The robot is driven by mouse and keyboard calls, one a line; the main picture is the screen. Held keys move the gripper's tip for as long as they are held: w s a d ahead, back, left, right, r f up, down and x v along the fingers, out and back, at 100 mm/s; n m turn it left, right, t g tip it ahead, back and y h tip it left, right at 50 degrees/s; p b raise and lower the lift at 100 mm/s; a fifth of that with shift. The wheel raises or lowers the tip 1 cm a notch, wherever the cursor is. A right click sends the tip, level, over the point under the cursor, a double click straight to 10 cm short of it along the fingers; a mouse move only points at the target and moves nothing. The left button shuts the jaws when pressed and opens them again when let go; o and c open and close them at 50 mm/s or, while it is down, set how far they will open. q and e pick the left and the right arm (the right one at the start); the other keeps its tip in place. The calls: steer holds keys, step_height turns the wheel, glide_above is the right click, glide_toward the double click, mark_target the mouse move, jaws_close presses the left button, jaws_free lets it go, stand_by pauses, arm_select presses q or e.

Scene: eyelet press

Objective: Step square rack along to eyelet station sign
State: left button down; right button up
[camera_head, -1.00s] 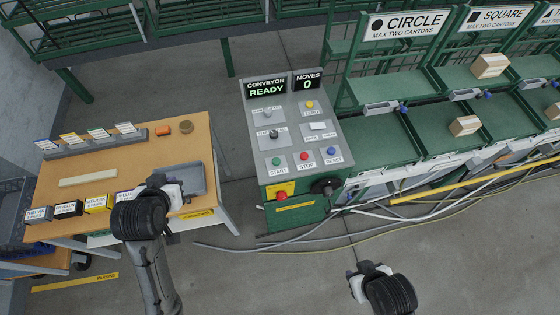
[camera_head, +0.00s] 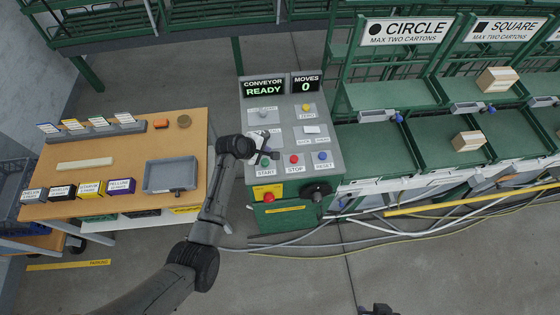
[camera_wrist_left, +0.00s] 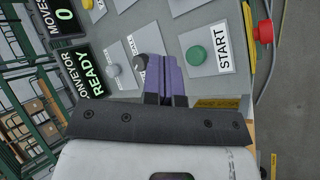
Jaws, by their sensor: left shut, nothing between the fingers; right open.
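The square rack (camera_head: 430,140) has green shelves under a SQUARE sign (camera_head: 503,28), with one carton (camera_head: 497,80) on its upper shelf and another (camera_head: 467,141) lower down. No eyelet station sign is visible. The control console (camera_head: 240,130) reads CONVEYOR READY and MOVES 0. My left gripper (camera_head: 272,153) is over its lower left part, near the green START button (camera_head: 265,162). In the left wrist view its purple fingers (camera_wrist_left: 163,75) are shut and empty, beside a dark knob (camera_wrist_left: 140,62); contact is unclear. My right gripper (camera_head: 377,309) barely shows at the bottom edge.
The CIRCLE rack section (camera_head: 375,145) is left of the square one. A wooden table (camera_head: 120,150) with a grey tray (camera_head: 170,175) and label boxes stands left. Cables and a yellow bar (camera_head: 440,206) lie on the floor before the racks.

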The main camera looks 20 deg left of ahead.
arm_select(q)
steer(key=shift+w+a+r+n+t, duration=0.1)
steer(key=shift+w+r+n+t, duration=0.1)
steer(key=shift+n, duration=0.85)
steer(key=shift+w+a+r+n+t, duration=0.1)
steer(key=shift+w+n+t, duration=0.1)
steer(key=shift+n, duration=0.8)
steer(key=shift+w+a+r+n+t, duration=0.1)
steer(key=shift+w+r+n+t, duration=0.1)
steer(key=shift+n, duration=0.85)
steer(key=shift+f, duration=0.15)
steer(key=b, duration=0.8)
glide_above(265, 163)
step_height(265, 163, down, 6)
steer(key=shift+f, duration=0.15)
steer(key=shift+w+d+f+b, duration=0.1)
steer(key=shift+f+b, duration=0.5)
steer(key=shift+f, duration=0.55)
